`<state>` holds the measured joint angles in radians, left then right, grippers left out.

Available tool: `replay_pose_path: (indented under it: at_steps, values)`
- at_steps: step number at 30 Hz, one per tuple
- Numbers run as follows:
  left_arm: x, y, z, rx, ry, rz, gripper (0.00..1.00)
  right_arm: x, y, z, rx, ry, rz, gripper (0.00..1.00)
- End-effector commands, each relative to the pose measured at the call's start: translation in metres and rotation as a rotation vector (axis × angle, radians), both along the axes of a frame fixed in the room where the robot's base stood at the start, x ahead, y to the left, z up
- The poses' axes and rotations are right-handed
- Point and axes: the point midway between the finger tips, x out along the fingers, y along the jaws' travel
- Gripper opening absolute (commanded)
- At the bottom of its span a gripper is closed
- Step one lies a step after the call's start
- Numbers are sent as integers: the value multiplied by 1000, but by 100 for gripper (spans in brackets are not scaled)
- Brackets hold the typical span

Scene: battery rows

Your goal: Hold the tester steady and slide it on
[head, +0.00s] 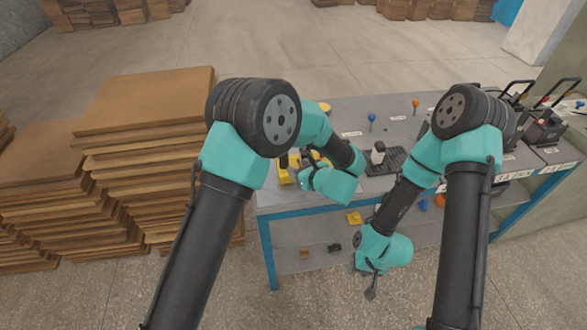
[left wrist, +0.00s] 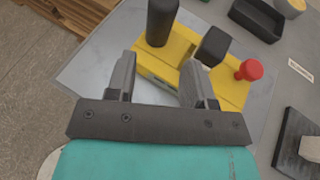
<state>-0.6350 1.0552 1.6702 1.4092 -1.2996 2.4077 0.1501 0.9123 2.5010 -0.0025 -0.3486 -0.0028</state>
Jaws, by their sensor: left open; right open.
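A yellow tester (left wrist: 172,62), which I take to be the task's device, lies near the table's left end. It carries a black upright cylinder, a black block and a red knob. It is partly hidden by my left arm in the head view (head: 284,176). My left gripper (left wrist: 158,80) is open, with its fingers spread over the near part of the yellow body; whether they touch it I cannot tell. My right gripper (head: 370,291) is open and empty, hanging low in front of the table's front edge.
The grey table (head: 345,140) also holds a dark tray (head: 384,166) with a black-and-white object, a blue-topped pin (head: 371,117) and an orange-topped pin (head: 416,104). Black-handled units stand at the right. Cardboard stacks (head: 140,110) rise at left. A lower shelf holds small items.

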Motion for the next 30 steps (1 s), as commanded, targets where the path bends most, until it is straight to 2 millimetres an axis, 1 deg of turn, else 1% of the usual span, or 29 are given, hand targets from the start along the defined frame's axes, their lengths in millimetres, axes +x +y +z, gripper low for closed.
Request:
replay_pose_path:
  at_steps: [11, 16, 20, 30]
  values:
    - [-1, 0, 0, -16, -11, 18, 48, 0, 0, 0, 0, 0, 0, 43]
    - [4, 4, -3, -15, -10, 18, 48, 0, 0, 0, 0, 0, 0, 43]
    - [13, 10, -8, -15, -10, 19, 48, 0, 0, 0, 0, 0, 0, 43]
    - [47, 33, -25, -15, -10, 18, 48, 0, 0, 0, 0, 0, 0, 43]
